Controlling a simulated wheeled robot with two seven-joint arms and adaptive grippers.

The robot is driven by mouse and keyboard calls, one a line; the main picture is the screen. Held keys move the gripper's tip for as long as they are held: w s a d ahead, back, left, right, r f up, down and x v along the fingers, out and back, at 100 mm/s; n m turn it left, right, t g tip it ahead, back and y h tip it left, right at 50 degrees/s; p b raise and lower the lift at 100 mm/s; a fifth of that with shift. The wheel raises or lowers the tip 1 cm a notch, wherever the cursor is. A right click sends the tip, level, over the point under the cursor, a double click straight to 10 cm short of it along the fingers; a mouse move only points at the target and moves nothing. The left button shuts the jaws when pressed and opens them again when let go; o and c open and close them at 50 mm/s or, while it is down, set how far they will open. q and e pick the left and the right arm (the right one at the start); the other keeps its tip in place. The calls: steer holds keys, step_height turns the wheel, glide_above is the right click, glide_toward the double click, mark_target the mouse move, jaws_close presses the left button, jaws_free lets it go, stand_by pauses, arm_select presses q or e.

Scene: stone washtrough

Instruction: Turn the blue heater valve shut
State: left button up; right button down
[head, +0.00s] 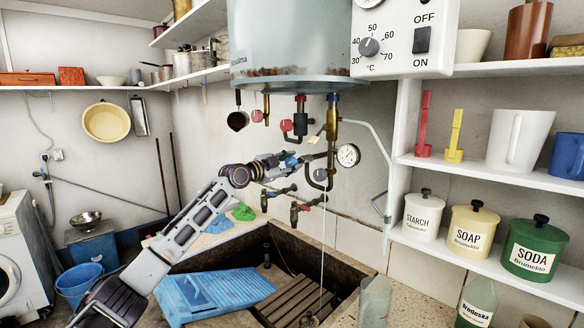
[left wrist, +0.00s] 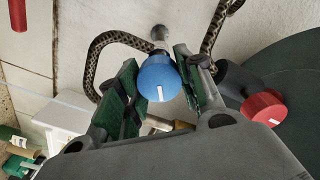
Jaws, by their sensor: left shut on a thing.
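My left gripper (head: 285,161) reaches in from the left to the pipework below the grey water heater (head: 290,40). The blue valve knob (left wrist: 157,78) sits between its two green-padded fingers in the left wrist view; the left gripper (left wrist: 160,85) is shut on it. A white mark on the knob's face points down in that view. A blue knob also shows at the gripper's tip in the head view (head: 291,162). The valve's stem is mostly hidden behind the knob. My right gripper is not in view.
A red knob (left wrist: 262,106) is close to the right finger, and braided hoses loop behind. A pressure gauge (head: 348,155) hangs right of the gripper. Lower taps (head: 305,205) stand over the stone trough (head: 345,265). Shelves with canisters (head: 473,228) are at right.

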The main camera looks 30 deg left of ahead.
arm_select(q)
steer(key=m, duration=0.3)
steer(key=shift+d+b, duration=0.1)
steer(key=shift+b, duration=0.3)
steer(key=shift+m, duration=1.6)
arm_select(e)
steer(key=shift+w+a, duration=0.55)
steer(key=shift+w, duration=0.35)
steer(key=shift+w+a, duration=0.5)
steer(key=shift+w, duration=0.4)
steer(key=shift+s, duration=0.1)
arm_select(q)
steer(key=o, duration=0.8)
steer(key=shift+o, duration=1)
steer(key=shift+s, duration=0.15)
